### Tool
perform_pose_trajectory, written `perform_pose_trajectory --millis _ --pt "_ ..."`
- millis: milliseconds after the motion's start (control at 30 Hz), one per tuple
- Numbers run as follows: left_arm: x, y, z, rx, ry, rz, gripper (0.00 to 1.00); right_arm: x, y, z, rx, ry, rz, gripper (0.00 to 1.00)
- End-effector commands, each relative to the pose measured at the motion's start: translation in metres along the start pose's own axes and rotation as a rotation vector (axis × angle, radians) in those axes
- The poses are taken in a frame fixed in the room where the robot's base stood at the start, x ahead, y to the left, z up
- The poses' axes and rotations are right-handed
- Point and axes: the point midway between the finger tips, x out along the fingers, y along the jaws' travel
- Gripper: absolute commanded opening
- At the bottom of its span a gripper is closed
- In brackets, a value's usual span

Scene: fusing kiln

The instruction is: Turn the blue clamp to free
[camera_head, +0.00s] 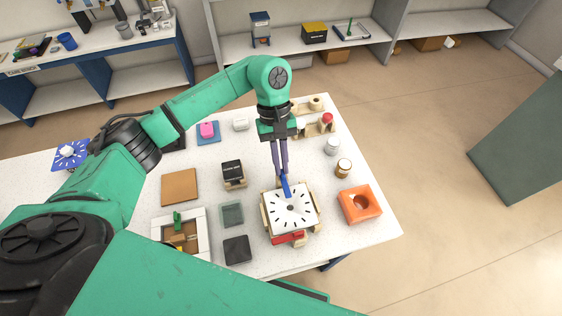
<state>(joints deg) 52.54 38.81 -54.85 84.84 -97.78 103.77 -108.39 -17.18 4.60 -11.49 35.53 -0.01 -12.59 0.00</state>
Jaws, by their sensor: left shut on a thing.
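The blue clamp (286,188) is a small blue lever at the far edge of a square white dial plate with black marks (292,213). The plate sits on a wooden fixture (266,222) with a red part (287,238) at its near side. My left gripper (282,174) points down over the far edge of the plate, its two purple-grey fingers shut on the blue clamp. The fingertips partly hide the clamp's upper end. My right gripper is not in view.
An orange block with a round hole (360,204) stands right of the fixture. A brown jar (343,168) and a dark box (232,173) are nearby. Dark and green squares (237,249) lie to the left. Bare white tabletop (350,240) lies at the near right.

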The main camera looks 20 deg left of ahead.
Motion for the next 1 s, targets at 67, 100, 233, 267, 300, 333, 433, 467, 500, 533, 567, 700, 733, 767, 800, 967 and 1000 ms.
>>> perform_pose_trajectory --millis 67,100,233,267,300,333,433,467,500,533,567,700,733,767,800,967,1000 --pt "0.0 0.0 0.0 -0.004 0.001 0.003 0.0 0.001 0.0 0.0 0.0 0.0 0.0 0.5" --pt "0.0 0.0 -0.001 -0.009 0.001 0.004 0.0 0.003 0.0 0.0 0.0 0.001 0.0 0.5" --pt "0.002 -0.001 -0.001 -0.037 0.002 0.016 0.0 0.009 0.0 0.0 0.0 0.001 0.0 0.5" --pt "0.002 -0.001 -0.002 -0.047 0.002 0.021 0.0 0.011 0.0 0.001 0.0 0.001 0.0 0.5" --pt "0.002 -0.001 -0.002 -0.062 0.002 0.027 0.0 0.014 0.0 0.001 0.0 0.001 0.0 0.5" --pt "0.003 -0.001 -0.002 -0.075 0.002 0.033 0.0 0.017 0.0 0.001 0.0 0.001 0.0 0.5" --pt "0.004 -0.002 -0.002 -0.129 0.003 0.056 0.0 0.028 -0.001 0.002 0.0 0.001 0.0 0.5" --pt "0.005 -0.002 -0.002 -0.148 0.002 0.064 0.0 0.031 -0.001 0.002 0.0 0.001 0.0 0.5" --pt "0.005 -0.002 -0.003 -0.175 0.003 0.076 0.0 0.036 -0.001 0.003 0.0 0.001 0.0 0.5" --pt "0.005 -0.002 -0.003 -0.198 0.003 0.085 0.0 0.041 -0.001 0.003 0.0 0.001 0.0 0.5" --pt "0.006 -0.003 -0.003 -0.22 0.003 0.095 0.0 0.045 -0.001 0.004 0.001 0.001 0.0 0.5" --pt "0.006 -0.004 -0.003 -0.337 0.003 0.144 0.0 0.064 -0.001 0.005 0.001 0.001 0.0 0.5" --pt "0.006 -0.004 -0.003 -0.363 0.003 0.155 0.0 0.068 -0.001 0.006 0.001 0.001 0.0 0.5" --pt "0.006 -0.004 -0.003 -0.39 0.003 0.167 0.0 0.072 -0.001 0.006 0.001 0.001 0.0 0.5" --pt "0.006 -0.004 -0.002 -0.425 0.002 0.182 0.0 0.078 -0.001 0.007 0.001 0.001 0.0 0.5" --pt "0.006 -0.005 -0.001 -0.564 0.002 0.24 0.0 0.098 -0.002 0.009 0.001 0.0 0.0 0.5" --pt "0.006 -0.006 -0.001 -0.6 0.002 0.255 0.0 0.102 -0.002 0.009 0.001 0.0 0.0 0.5"
